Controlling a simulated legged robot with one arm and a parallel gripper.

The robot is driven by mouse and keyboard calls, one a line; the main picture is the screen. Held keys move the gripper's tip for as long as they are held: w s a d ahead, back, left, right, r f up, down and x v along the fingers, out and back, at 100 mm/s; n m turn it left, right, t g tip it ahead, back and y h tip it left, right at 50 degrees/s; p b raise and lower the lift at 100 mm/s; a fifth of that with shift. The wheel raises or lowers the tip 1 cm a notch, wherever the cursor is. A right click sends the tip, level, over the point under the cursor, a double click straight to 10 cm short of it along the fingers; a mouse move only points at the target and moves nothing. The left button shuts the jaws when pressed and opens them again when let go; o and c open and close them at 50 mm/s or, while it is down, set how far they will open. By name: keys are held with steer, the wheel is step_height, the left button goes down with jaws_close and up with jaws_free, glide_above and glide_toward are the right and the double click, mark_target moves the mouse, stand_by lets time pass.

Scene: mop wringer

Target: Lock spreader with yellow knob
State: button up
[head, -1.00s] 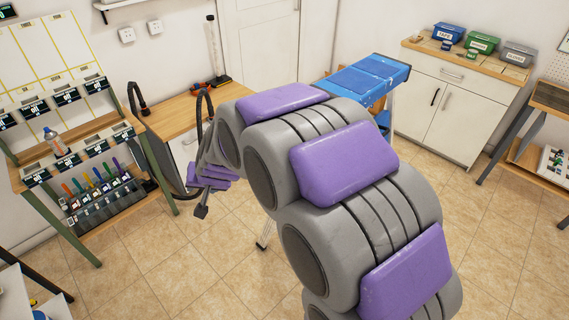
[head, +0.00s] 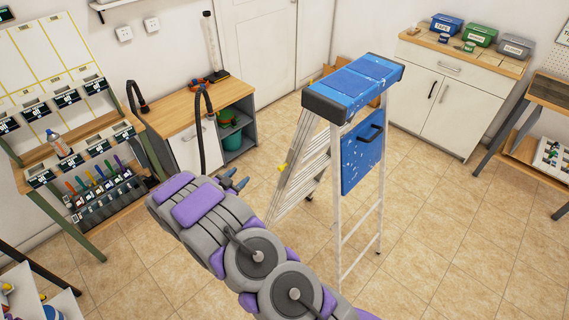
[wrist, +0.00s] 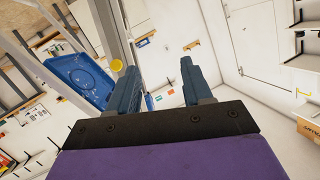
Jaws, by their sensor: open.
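The yellow knob (head: 282,167) shows as a small spot on the side of the aluminium stepladder (head: 362,220), which stands open on the tiled floor. The ladder's blue top (head: 357,82) and hanging blue panel (head: 362,155) are paint-spattered. The spreader itself is hard to make out.
A wooden-topped cabinet (head: 180,117) stands behind my gripper, with a black hose arching over it. A tool rack (head: 75,165) is at the left and a white cabinet (head: 447,105) at the back right. Floor right of the ladder is clear.

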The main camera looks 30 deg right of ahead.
mark_target(279, 169)
steer(key=s+d+f+m+g+h, duration=0.1)
steer(key=s+d+f+g+h, duration=0.1)
steer(key=s+h, duration=0.35)
steer(key=shift+y, duration=0.65)
steer(key=x, duration=0.5)
steer(key=b+x, duration=0.1)
steer(key=x, duration=0.5)
steer(key=s+b+x, duration=0.1)
steer(key=x, duration=0.5)
steer(key=shift+d+f, duration=0.25)
steer(key=shift+a, duration=0.15)
steer(key=shift+c, duration=0.9)
steer(key=shift+r, duration=0.1)
jaws_close()
